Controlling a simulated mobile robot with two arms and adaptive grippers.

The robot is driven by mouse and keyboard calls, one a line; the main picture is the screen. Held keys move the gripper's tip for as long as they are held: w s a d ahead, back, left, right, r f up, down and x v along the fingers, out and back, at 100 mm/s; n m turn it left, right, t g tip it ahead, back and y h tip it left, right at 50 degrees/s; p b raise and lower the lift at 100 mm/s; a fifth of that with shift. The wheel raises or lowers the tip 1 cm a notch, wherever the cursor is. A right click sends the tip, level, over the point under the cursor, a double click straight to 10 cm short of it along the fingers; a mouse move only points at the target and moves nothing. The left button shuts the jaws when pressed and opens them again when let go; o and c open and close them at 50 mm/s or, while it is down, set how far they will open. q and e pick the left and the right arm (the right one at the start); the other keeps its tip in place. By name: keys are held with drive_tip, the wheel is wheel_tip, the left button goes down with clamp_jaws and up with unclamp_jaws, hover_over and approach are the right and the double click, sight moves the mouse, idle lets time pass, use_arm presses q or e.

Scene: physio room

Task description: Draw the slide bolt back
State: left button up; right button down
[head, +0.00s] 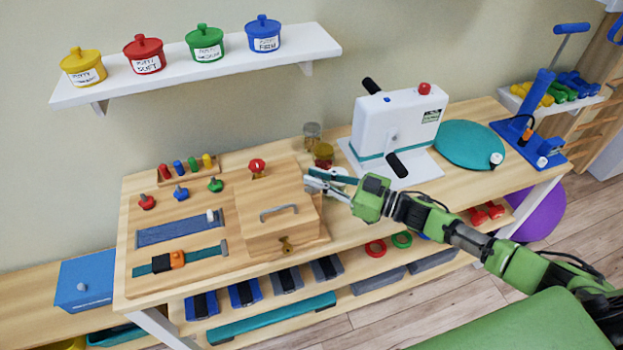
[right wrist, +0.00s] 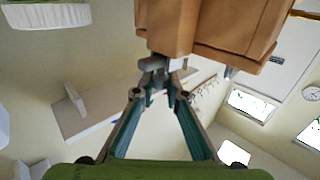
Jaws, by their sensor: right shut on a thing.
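A wooden box (head: 262,235) with a grey handle and a brass latch stands on the right part of the wooden activity board (head: 145,215). My right gripper (head: 312,182) is at the box's upper right side. In the right wrist view, the fingertips (right wrist: 156,88) are shut on a small grey metal piece (right wrist: 152,64) beside the wooden box (right wrist: 215,25); it looks like the slide bolt's knob. The rest of the bolt is hidden, so how far it is drawn cannot be told. My left gripper is not in view.
A white machine (head: 395,125) with black handles stands right of the box, with a teal disc (head: 470,145) beyond it. Small jars (head: 323,152) stand close behind my right gripper. A white shelf (head: 215,75) with several pots hangs above the table.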

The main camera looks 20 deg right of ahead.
drive_tip(key=shift+w+d, duration=0.1)
drive_tip(key=shift+d, duration=0.9)
drive_tip(key=c, duration=2)
unclamp_jaws()
drive_tip(key=shift+d, duration=0.15)
drive_tip(key=shift+s+d, duration=0.1)
drive_tip(key=shift+s, duration=0.15)
drive_tip(key=v, duration=1.1)
drive_tip(key=shift+s+d, duration=0.2)
drive_tip(key=shift+d, duration=0.05)
